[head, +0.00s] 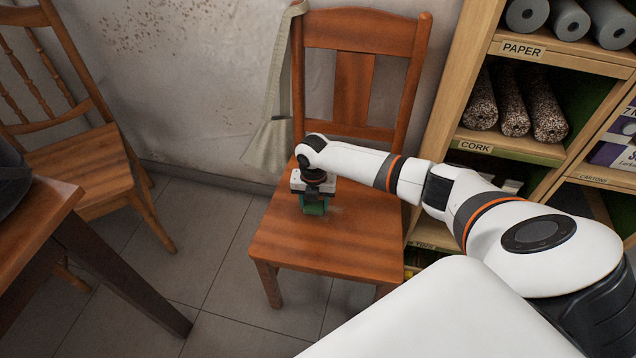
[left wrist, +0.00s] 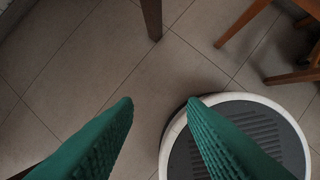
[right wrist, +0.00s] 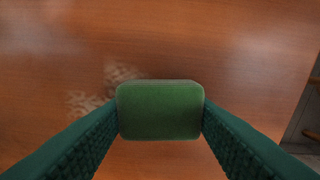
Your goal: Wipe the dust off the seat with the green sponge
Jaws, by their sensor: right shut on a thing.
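The green sponge (right wrist: 160,110) is held between the two fingers of my right gripper (right wrist: 160,118), over the wooden seat (right wrist: 230,50). In the head view the sponge (head: 314,208) is at the seat's middle left, below my right gripper (head: 313,196); I cannot tell whether it touches the wood. Pale dust patches (right wrist: 118,74) lie on the seat, up and left of the sponge in the right wrist view. In the head view the seat (head: 330,245) shows only a faint pale mark near the sponge. My left gripper (left wrist: 160,102) is open and empty above the floor.
A tan strap bag (head: 270,145) hangs on the chair back (head: 355,85). Shelves with paper and cork rolls (head: 512,100) stand close on the right. Another chair (head: 85,170) and a dark-legged table (head: 40,225) are on the left. Tiled floor (head: 215,240) lies between.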

